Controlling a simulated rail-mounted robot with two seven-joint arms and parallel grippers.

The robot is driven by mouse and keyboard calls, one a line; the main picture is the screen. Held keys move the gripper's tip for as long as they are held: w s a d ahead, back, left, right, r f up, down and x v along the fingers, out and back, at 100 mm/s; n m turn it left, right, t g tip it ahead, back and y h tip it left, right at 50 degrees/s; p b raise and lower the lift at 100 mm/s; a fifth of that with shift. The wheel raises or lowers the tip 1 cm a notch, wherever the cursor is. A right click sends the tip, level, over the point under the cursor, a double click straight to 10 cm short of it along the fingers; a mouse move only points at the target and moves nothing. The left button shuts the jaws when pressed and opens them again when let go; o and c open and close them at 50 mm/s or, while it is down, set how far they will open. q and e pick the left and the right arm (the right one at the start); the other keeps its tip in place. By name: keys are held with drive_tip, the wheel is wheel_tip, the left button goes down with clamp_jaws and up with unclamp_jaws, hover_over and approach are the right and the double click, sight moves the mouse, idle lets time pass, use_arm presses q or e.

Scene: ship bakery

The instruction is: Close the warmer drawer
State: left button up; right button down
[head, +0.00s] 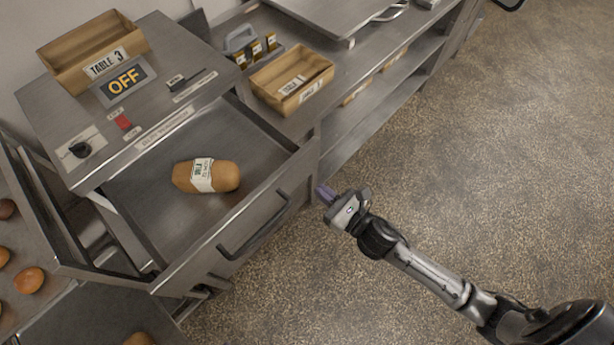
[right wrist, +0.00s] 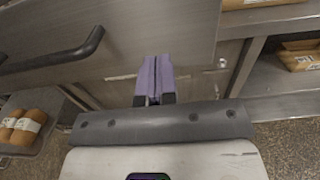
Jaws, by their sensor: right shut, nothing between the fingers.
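The warmer drawer (head: 235,215) stands pulled out from the steel warmer (head: 150,110) in the head view. A wrapped bread loaf (head: 206,176) lies inside it. The drawer front has a dark bar handle (head: 254,226), which also shows at the upper left of the right wrist view (right wrist: 60,58). My right gripper (head: 324,192) is shut and empty, just off the right end of the drawer front. In the right wrist view its purple fingers (right wrist: 154,78) are together in front of the steel drawer front (right wrist: 130,35); whether they touch it I cannot tell. My left gripper is not in view.
On the warmer are an OFF display (head: 124,80), a red switch (head: 123,122) and a wooden box (head: 92,50) labelled TABLE 3. Another wooden box (head: 291,80) stands on the counter to the right. Rolls lie on a tray at far left. The floor (head: 460,130) at right is clear.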

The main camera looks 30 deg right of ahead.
sight(300, 174)
drive_tip(key=shift+x, duration=2.75)
